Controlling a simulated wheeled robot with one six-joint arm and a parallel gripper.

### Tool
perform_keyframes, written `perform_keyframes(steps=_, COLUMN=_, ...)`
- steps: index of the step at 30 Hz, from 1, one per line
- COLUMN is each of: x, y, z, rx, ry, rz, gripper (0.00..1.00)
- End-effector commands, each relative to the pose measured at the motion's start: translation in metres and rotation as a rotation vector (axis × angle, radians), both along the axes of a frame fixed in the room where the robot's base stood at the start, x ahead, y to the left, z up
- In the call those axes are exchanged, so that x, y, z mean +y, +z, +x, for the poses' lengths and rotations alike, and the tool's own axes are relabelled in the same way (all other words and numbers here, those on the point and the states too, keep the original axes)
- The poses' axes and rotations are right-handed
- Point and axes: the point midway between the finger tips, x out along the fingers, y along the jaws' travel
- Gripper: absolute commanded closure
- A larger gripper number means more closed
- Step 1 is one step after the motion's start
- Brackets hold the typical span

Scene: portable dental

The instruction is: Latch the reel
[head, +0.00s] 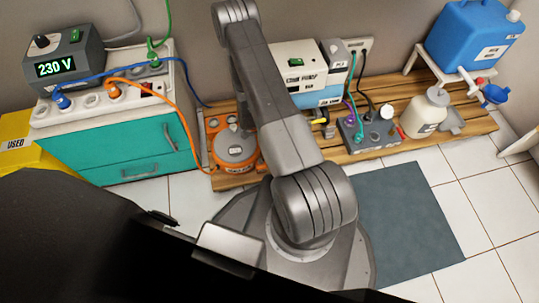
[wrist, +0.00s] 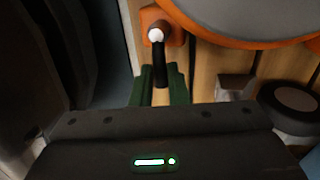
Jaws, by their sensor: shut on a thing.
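The reel (head: 236,146) is an orange drum with a grey top, standing on the left part of the wooden pallet in the head view. Its orange rim and grey disc (wrist: 262,14) fill the top right of the wrist view. Beside the rim is a small orange bracket with a black latch lever (wrist: 159,62) that has a pale round end. My gripper (wrist: 160,88) has its green fingers around the lower part of this lever, shut on it. My arm hides the gripper in the head view. I cannot tell whether the latch is engaged.
A teal cabinet (head: 128,151) stands left of the wooden pallet (head: 380,147), with a 230 V unit (head: 58,68) on it. An orange cable runs down to the reel. A pump box (head: 300,62), a bottle (head: 428,112) and a blue tank (head: 470,38) are farther right.

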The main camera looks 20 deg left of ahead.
Motion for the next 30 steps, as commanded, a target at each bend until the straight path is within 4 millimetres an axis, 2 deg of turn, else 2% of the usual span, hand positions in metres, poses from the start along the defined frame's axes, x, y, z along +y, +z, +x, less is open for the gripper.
perform_keyframes(steps=15, x=0.0006, y=0.0003, z=0.0010, rx=-0.001, ry=0.019, rz=0.000, gripper=1.00)
perform_keyframes(steps=16, x=0.0008, y=0.0004, z=0.0011, rx=-0.001, ry=0.019, rz=0.000, gripper=0.82)
perform_keyframes(steps=18, x=0.0007, y=0.0003, z=0.0010, rx=-0.001, ry=0.018, rz=0.001, gripper=0.68)
perform_keyframes(steps=19, x=0.0007, y=0.0003, z=0.0010, rx=-0.001, ry=0.018, rz=0.001, gripper=0.64)
perform_keyframes(steps=26, x=0.0005, y=0.0001, z=0.0007, rx=0.000, ry=0.017, rz=0.000, gripper=0.64)
perform_keyframes(steps=30, x=0.0013, y=0.0069, z=0.0018, rx=-0.001, ry=0.017, rz=0.001, gripper=0.64)
